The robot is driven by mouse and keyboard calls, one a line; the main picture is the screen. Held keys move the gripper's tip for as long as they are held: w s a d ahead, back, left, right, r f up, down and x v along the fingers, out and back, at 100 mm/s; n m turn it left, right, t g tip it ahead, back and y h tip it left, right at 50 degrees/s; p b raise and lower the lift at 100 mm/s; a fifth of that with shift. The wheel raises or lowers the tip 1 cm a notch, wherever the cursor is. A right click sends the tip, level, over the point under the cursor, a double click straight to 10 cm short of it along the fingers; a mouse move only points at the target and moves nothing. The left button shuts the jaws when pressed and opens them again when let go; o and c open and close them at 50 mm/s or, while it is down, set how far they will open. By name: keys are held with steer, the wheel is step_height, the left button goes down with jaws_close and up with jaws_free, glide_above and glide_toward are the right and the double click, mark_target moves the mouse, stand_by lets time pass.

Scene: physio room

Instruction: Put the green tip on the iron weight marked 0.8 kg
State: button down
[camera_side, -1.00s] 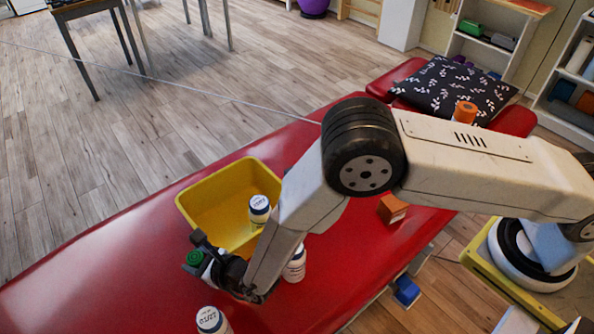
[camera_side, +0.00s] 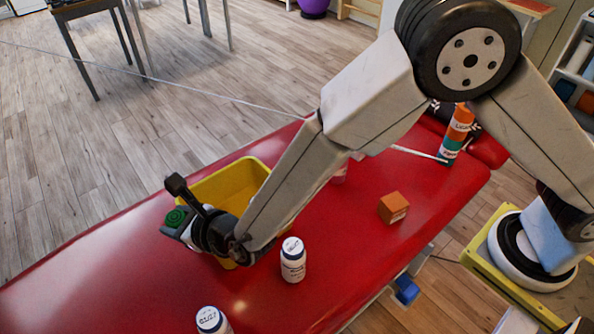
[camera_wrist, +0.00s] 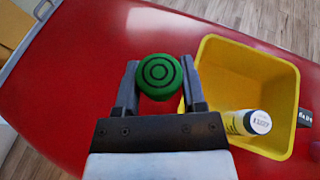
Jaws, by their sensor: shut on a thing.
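My gripper (camera_side: 174,208) is shut on the green tip (camera_wrist: 158,76), a round green piece with dark concentric rings on its face. In the side view the green tip (camera_side: 176,219) shows at the far end of my gripper, left of the yellow bin and above the red couch. In the wrist view a dark piece with a pale label (camera_wrist: 305,117) lies at the right, just beyond the bin. It may be the iron weight, but I cannot read its marking. I cannot make out the iron weight in the side view; my arm hides part of the couch.
An orange block (camera_side: 393,207) and an orange-and-green can (camera_side: 456,135) stand to the right. The couch's left part is clear.

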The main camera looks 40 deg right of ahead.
steer(key=w+d+m+h, duration=0.3)
steer(key=d+m+h, duration=0.2)
steer(key=d, duration=1.3)
steer(key=s+d+m+h, duration=0.3)
steer(key=d, duration=0.6)
steer(key=s+d+m+h, duration=0.2)
steer(key=d+m+h, duration=0.15)
steer(key=d, duration=0.65)
steer(key=shift+n+g, duration=0.4)
steer(key=shift+n, duration=0.05)
steer(key=shift+a+f, duration=0.2)
steer(key=shift+f, duration=2.25)
steer(key=w+f, duration=0.2)
steer(key=w, duration=0.2)
steer(key=w+f, duration=0.3)
steer(key=w, duration=0.1)
steer(key=w+f, duration=0.3)
steer(key=w, duration=0.1)
steer(key=shift+w+a+f, duration=0.2)
steer(key=shift+w+a, duration=0.15)
steer(key=shift+w+f, duration=0.4)
steer(key=shift+f, duration=0.05)
